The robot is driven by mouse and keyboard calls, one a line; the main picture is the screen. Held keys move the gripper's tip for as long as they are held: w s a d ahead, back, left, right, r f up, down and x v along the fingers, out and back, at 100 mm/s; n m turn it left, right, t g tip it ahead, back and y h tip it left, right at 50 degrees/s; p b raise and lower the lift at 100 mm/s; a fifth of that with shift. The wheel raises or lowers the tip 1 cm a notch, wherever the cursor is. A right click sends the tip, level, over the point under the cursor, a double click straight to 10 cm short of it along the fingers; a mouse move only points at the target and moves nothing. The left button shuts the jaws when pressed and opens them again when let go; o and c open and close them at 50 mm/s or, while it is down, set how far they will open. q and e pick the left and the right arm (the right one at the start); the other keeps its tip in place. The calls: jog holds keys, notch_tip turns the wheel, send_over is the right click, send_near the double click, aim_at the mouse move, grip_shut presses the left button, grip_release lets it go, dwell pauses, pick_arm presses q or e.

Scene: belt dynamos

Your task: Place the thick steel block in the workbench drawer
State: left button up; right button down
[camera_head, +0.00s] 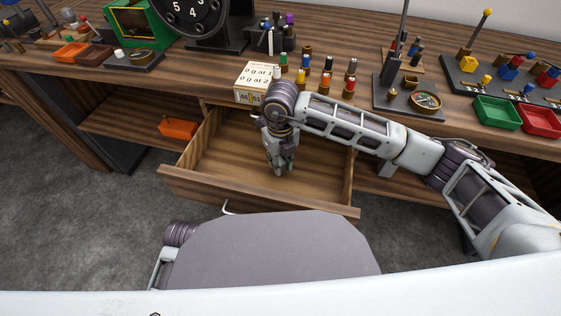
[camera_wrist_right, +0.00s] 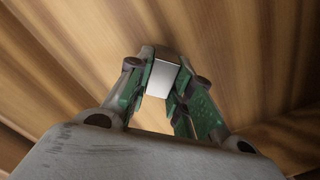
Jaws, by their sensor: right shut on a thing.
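The workbench drawer (camera_head: 215,150) is pulled open below the bench top, and its visible floor is bare wood. My right gripper (camera_head: 281,168) reaches down into the drawer's space from above. In the right wrist view my right gripper (camera_wrist_right: 160,88) is shut on the steel block (camera_wrist_right: 164,76), a pale shiny piece between the green finger pads. Wooden boards lie behind it; I cannot tell whether the block touches the drawer floor. The block is hidden by the fingers in the head view. My left gripper is not in view.
The bench top (camera_head: 205,72) holds a paper-labelled box (camera_head: 257,80), several small coloured-top cylinders (camera_head: 327,78), a compass stand (camera_head: 424,101), and green (camera_head: 496,113) and red (camera_head: 541,121) trays. An orange box (camera_head: 178,128) sits on the shelf left of the drawer.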

jog(key=shift+f, duration=0.1)
jog(key=c, duration=1.6)
grip_release()
jog(key=shift+o, duration=1.7)
